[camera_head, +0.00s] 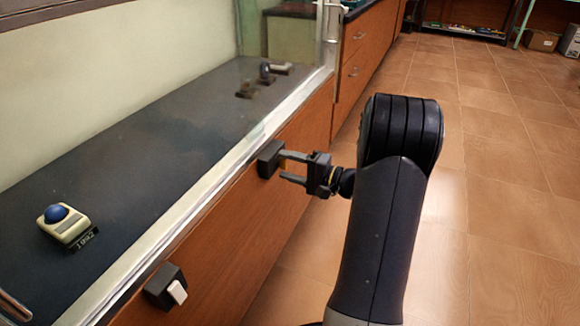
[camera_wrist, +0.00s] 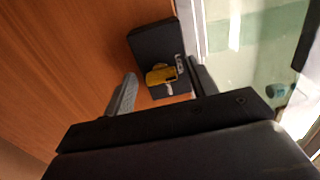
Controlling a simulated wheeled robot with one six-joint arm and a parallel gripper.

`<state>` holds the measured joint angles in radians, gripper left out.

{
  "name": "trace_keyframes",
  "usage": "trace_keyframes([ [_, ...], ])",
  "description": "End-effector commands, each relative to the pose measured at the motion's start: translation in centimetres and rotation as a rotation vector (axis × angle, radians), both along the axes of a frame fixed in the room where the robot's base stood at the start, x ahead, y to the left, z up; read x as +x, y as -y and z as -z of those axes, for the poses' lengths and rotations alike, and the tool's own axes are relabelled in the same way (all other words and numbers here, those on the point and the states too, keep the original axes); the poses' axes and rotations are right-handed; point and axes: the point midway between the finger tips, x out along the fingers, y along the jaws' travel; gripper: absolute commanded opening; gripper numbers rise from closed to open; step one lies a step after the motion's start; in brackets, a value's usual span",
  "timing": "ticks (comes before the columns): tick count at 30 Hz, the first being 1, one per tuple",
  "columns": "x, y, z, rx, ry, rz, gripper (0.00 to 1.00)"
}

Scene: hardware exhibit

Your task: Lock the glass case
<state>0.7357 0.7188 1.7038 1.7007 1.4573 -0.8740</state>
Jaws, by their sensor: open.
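The glass case (camera_head: 180,215) runs along the left, its pane edge above a wooden front. A black lock box (camera_head: 270,158) is fixed on the wooden front, and it also shows in the wrist view (camera_wrist: 150,40). A yellow key-like piece (camera_wrist: 161,75) sits on it, with a small pale label or mark beside it. My gripper (camera_head: 282,166) is open, its fingers pointing at the black box. In the wrist view my gripper (camera_wrist: 161,70) has one finger on each side of the yellow piece, with gaps visible. Contact cannot be told.
A second black box with a white switch (camera_head: 177,292) is on the front, nearer me. Inside the case lie a cream device with a blue ball (camera_head: 62,222) and small dark items (camera_head: 245,90). The tiled floor (camera_head: 500,200) to the right is clear.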

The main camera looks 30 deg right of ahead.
Motion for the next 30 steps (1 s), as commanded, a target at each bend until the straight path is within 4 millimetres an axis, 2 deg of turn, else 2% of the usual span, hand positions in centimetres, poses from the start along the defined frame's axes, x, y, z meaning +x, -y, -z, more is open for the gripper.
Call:
trace_keyframes([
  [5,-0.9,0.9,-0.2,0.000,-0.001,0.005,0.55],
  [18,-7.2,5.7,-0.2,0.000,-0.001,0.004,0.55],
  [24,-8.4,6.6,0.0,0.000,0.000,0.001,0.55],
  [30,-8.5,6.7,0.0,0.000,0.000,0.000,0.55],
])
